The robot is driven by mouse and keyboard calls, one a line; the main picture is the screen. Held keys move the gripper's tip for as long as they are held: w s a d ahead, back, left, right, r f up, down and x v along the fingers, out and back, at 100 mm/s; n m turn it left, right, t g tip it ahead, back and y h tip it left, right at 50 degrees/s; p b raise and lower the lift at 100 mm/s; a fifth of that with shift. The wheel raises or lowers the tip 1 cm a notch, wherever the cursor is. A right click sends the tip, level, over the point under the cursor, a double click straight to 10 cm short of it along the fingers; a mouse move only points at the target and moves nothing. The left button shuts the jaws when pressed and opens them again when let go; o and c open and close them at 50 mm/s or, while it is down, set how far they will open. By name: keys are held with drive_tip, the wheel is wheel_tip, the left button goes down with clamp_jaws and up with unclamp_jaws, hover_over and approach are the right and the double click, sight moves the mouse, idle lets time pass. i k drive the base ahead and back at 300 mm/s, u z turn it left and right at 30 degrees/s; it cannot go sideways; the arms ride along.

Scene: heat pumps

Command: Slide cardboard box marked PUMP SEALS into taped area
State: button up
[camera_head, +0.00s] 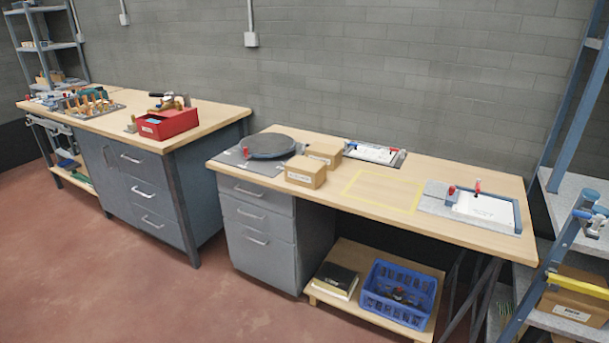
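Two small cardboard boxes stand on the right workbench, left of its middle. The front box (305,173) has a white label on its front side, and the back box (324,155) stands just behind it to the right. The label print is too small to read, so I cannot tell which is marked PUMP SEALS. The taped area (384,190) is a yellow outline on the wooden top, to the right of both boxes. It is empty. My gripper is not in view.
A dark round turntable (268,145) sits left of the boxes. A fixture plate with red clamps (483,207) lies right of the taped area, and another fixture (374,153) lies behind it. Bare wood separates the front box from the tape. A blue crate (399,294) stands below.

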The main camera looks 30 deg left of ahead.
sight(332, 154)
drive_tip(key=k, duration=1.05)
drive_tip(key=u, duration=0.65)
drive_tip(key=i, duration=1)
drive_tip(key=u, duration=0.45)
drive_tip(key=i, duration=0.95)
drive_tip(key=z, duration=0.1)
